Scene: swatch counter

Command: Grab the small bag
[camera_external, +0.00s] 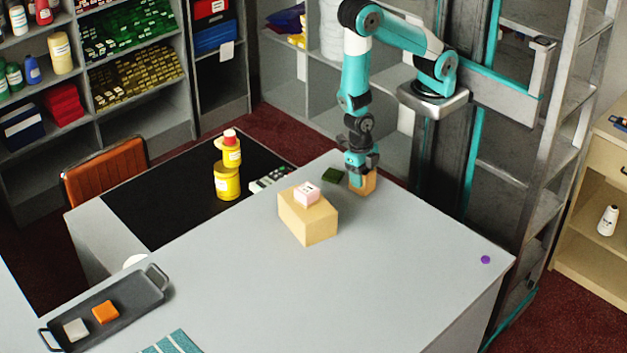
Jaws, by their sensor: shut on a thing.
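The small bag (366,185) is a boxy tan-brown shape at the far edge of the grey counter (400,260). My gripper (361,172) points down from above and is shut on its upper part. The fingers hide the top of the bag. I cannot tell whether its bottom rests on the counter or is just clear of it.
A tan box (308,222) with a small pink-white box (307,193) on top stands close in front. A dark green piece (332,175) lies just left of the bag. Yellow containers (228,180) stand on a black mat (150,205). The counter's right side is mostly clear.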

